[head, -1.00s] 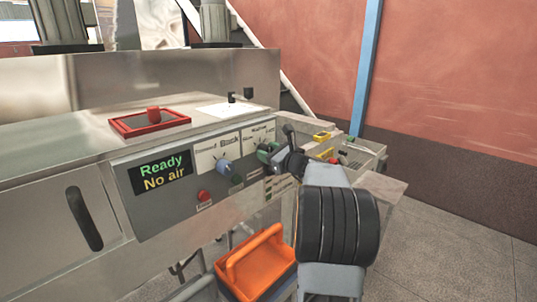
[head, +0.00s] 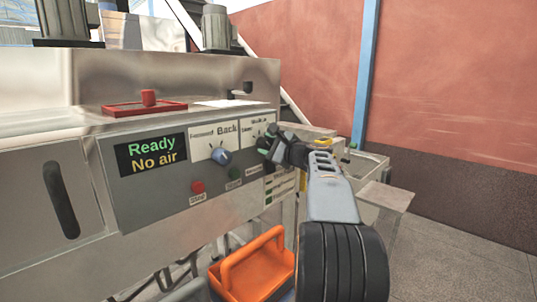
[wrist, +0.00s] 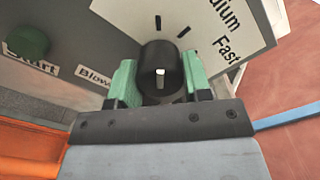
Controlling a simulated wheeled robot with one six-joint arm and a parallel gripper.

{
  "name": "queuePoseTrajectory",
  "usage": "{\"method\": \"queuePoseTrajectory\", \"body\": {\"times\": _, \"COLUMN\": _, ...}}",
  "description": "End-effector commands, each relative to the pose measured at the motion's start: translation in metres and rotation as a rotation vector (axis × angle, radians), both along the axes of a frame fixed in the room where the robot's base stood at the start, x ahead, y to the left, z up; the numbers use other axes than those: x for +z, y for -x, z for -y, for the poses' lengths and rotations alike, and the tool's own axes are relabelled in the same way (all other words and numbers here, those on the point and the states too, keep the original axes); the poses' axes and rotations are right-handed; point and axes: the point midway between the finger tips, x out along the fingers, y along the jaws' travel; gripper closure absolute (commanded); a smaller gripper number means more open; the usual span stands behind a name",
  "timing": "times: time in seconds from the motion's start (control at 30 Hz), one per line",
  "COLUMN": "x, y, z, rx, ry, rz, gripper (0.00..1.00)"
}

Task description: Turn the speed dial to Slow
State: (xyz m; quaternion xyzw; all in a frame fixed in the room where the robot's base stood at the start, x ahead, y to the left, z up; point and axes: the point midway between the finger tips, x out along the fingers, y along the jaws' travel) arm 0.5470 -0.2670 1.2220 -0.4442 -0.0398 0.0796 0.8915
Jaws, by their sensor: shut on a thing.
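The speed dial is a black round knob (wrist: 160,75) with a short white pointer mark, seen in the wrist view. My gripper (wrist: 160,82) is shut on it, one green fingertip on each side. The pointer mark points up in that view, roughly toward one of two black ticks. The white label (wrist: 215,30) beside it shows part of "Medium" and "Fast"; "Slow" cannot be read. In the head view my gripper (head: 268,146) is at the right part of the control panel (head: 125,205) and hides the dial.
A display (head: 152,155) reads "Ready" and "No air". Left of my gripper are a blue-grey Forward/Back knob (head: 221,156), a red Stop button (head: 197,187) and a green Start button (head: 234,173). An orange tray with a handle (head: 253,268) sits below the panel.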

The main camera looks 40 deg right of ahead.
Motion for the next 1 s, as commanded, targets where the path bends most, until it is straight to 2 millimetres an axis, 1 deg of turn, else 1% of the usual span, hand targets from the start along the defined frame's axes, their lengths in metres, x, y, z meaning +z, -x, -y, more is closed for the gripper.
{"method": "queuePoseTrajectory", "body": {"times": 0.03, "x": -0.0030, "y": 0.0000, "z": 0.0001, "rx": -0.001, "ry": 0.016, "rz": 0.002, "gripper": 0.79}}
{"method": "queuePoseTrajectory", "body": {"times": 0.27, "x": -0.0013, "y": 0.0000, "z": 0.0002, "rx": 0.000, "ry": 0.063, "rz": 0.010, "gripper": 0.79}}
{"method": "queuePoseTrajectory", "body": {"times": 0.7, "x": -0.0005, "y": 0.0000, "z": 0.0001, "rx": 0.000, "ry": 0.073, "rz": 0.012, "gripper": 0.79}}
{"method": "queuePoseTrajectory", "body": {"times": 0.73, "x": -0.0005, "y": 0.0000, "z": 0.0001, "rx": 0.000, "ry": 0.073, "rz": 0.012, "gripper": 0.54}}
{"method": "queuePoseTrajectory", "body": {"times": 0.9, "x": -0.0003, "y": 0.0000, "z": 0.0001, "rx": 0.000, "ry": 0.072, "rz": 0.012, "gripper": 0.38}}
{"method": "queuePoseTrajectory", "body": {"times": 1.0, "x": -0.0003, "y": 0.0000, "z": 0.0001, "rx": 0.001, "ry": 0.072, "rz": 0.012, "gripper": 0.31}}
